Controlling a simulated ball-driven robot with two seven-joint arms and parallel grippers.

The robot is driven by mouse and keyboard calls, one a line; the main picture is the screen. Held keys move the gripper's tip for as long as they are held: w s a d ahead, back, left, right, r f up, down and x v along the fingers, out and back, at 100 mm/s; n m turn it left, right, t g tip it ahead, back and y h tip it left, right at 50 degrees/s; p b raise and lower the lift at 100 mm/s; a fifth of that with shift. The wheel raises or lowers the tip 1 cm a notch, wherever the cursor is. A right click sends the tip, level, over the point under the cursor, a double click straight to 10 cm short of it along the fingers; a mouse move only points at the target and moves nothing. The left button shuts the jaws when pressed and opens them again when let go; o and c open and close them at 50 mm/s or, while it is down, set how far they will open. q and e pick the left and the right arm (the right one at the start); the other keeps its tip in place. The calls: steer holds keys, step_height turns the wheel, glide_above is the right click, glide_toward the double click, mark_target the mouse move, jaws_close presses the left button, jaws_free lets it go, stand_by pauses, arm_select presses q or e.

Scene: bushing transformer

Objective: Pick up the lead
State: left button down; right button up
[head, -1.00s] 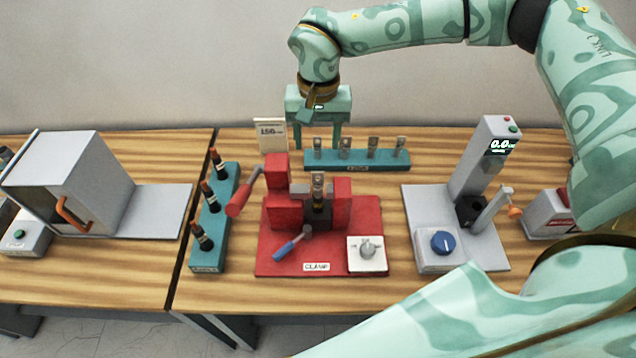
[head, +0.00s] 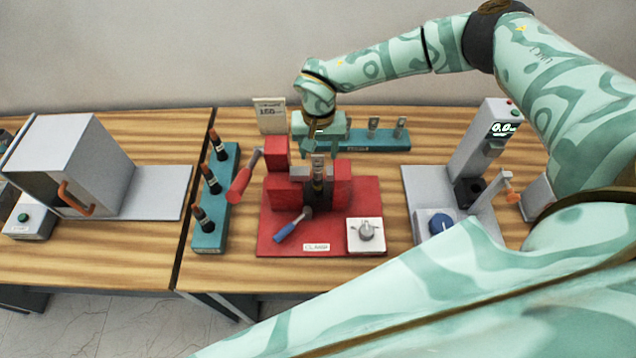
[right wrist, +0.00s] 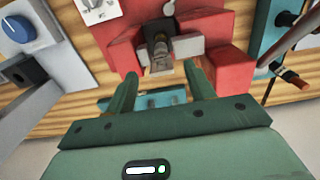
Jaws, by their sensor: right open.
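A flat metal lug on a dark body, which looks like the lead (head: 318,174), stands upright in the red clamp (head: 373,212). In the right wrist view the lead (right wrist: 161,60) shows just beyond the fingertips, roughly centred between them. My right gripper (head: 319,152) is open and empty, just behind and above the lead; I see no contact. The gripper also shows in the right wrist view (right wrist: 160,72). Similar metal lugs stand in the teal rack (head: 384,143) behind the clamp, partly hidden by my gripper. My left gripper is out of view.
A teal stand (head: 209,238) with several dark bushings is to the left. A grey device (head: 480,150) stands to the right. A label card (head: 270,116) stands behind.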

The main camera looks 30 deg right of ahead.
mark_target(318, 156)
steer(key=f, duration=0.3)
steer(key=shift+w+f, duration=0.1)
steer(key=shift+w, duration=0.1)
steer(key=shift+s, duration=0.1)
jaws_close()
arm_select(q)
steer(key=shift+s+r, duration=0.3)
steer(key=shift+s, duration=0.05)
